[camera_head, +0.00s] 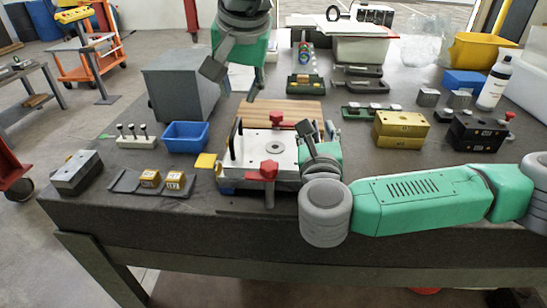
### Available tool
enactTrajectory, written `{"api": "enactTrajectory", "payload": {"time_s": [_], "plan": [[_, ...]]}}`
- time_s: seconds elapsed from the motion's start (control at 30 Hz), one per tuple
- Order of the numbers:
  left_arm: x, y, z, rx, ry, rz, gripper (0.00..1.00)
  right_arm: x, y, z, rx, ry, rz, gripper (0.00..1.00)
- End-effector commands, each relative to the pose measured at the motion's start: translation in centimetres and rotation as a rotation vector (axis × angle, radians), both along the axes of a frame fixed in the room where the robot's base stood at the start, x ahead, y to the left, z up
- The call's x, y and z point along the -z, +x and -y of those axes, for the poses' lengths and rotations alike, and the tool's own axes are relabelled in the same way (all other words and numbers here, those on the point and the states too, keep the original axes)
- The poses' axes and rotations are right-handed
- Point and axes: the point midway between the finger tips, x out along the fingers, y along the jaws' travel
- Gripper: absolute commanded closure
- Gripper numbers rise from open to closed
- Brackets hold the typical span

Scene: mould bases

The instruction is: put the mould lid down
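The mould lid, a pale metal plate (254,159) with a round centre ring, is near the front edge of the bench. Red knobs (269,169) and dark upright pins stand around it. It lies level over a darker mould base (226,183); I cannot tell whether it rests fully on it. My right gripper (311,148) is at the lid's right side, partly hidden by its own wrist; its finger opening and any hold on the lid do not show. My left gripper (235,82) hangs above the bench, behind the lid and away from it; its opening is unclear.
A grey box (182,83) and blue bin (186,136) stand to the left. Yellow-topped blocks (173,182) lie on a dark tray at front left. A wooden board (285,108) lies behind the lid. Brass blocks (400,129) and a dark block (477,132) stand right.

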Motion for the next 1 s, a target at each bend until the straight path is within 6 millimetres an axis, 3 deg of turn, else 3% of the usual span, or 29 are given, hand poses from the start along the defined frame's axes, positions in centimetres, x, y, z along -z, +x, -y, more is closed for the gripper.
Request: {"api": "enactTrajectory", "payload": {"time_s": [0.3,0.5,0.7,0.93,0.97,1.0], "plan": [[0.0,0.0,0.0,0.000,0.000,0.000,0.74,0.1,-6.5,-0.5,-0.007,0.002,-0.003,0.69],[0.1,0.1,0.0,0.000,0.000,0.000,0.74,0.3,-9.8,-0.6,-0.006,0.002,-0.005,0.69],[0.1,0.1,0.0,0.000,0.000,0.000,0.74,0.2,-11.0,-0.6,-0.003,0.001,-0.002,0.69],[0.1,0.1,0.0,0.000,0.000,0.000,0.74,0.1,-11.0,-0.6,-0.002,0.001,-0.001,0.69],[0.1,0.1,0.0,0.000,0.000,0.000,0.71,0.1,-11.0,-0.6,-0.002,0.001,-0.001,0.69],[0.1,0.1,0.0,0.000,0.000,0.000,0.57,0.1,-11.0,-0.6,-0.002,0.001,-0.001,0.69]]}}
